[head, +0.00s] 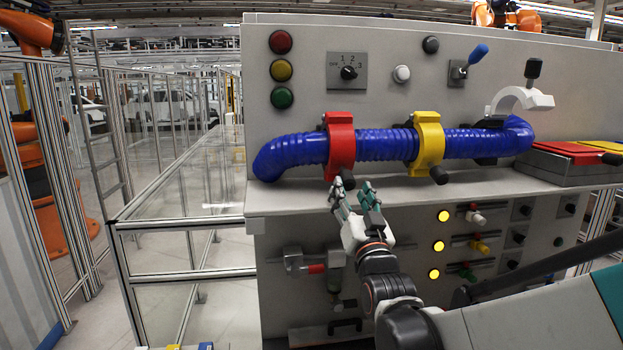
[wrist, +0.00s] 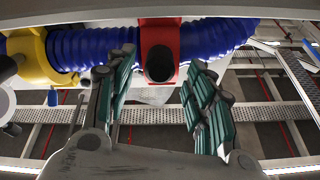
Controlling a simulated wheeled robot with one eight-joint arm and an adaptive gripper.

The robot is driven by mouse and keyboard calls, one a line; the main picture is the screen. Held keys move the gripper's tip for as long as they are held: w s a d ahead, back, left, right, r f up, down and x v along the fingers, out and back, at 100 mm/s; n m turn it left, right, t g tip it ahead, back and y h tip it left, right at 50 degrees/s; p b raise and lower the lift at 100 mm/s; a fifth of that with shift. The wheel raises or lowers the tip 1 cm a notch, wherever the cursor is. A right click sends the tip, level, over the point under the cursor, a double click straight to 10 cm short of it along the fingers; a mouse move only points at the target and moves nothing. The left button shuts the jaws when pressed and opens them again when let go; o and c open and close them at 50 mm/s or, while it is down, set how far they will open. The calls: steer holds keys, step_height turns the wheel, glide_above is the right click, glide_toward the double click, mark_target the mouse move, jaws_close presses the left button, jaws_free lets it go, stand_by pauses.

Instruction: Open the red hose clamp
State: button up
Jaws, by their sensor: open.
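The red hose clamp (head: 340,143) sits around the blue corrugated hose (head: 383,145) on the machine's shelf and looks closed. Its dark knob (head: 347,180) is at the lower front. My gripper (head: 354,190) is open, just below and in front of the red clamp. In the wrist view the red clamp (wrist: 159,45) and its black knob (wrist: 160,63) appear ahead, between the spread fingers of my gripper (wrist: 160,85). The fingers look empty. I cannot tell whether they touch the knob.
A yellow clamp (head: 429,143) is around the hose to the right. A white clamp (head: 522,99) stands open near the hose's right end. The shelf edge (head: 300,204) lies close to my gripper. Lit yellow lamps (head: 439,246) and small levers are on the panel below.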

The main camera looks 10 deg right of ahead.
mark_target(349, 187)
steer(key=shift+p+x, duration=0.3)
steer(key=shift+x, duration=2.1)
jaws_close()
